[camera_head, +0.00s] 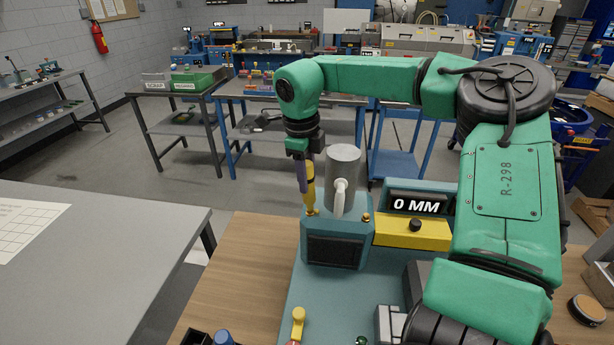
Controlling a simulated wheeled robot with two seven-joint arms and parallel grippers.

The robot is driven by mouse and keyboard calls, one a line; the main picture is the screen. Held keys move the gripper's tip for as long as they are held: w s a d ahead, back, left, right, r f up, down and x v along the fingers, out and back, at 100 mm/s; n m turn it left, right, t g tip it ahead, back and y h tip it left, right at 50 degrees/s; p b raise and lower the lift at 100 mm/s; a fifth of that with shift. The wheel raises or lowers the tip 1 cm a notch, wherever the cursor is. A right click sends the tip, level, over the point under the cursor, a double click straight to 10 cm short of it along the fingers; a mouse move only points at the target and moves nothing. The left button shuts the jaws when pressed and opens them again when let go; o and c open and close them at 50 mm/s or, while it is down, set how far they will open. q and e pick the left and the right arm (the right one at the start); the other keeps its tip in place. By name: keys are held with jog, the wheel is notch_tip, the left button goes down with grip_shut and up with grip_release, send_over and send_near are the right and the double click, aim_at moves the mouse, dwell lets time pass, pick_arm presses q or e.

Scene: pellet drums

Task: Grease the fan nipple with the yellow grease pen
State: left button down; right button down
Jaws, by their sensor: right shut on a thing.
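My right gripper (303,156) points down beside the grey cylinder and is shut on the yellow grease pen (310,190). The pen hangs nearly upright, its lower tip at the left top of the teal block with a dark grille (334,250). A purple-grey part shows beside the pen; I cannot tell whether it is a finger. A small brass fitting (366,217) stands at the right of the block. Any nipple under the pen tip is too small to tell apart, so contact is unclear. My left gripper is not in view.
The grey cylinder (343,165) with a pale curved pipe stands close right of the pen. A display (419,204) reads 0 MM above a yellow bar (405,234) with a black knob. Another yellow-topped tool (298,318) is at the front. A grey table (100,265) is left.

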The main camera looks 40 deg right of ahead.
aim_at(308, 161)
dwell(0.3)
jog(key=shift+r+p, duration=0.55)
jog(key=shift+r, duration=2.95)
jog(key=c, duration=1.3)
grip_release()
grip_shut()
jog(key=shift+f, duration=0.15)
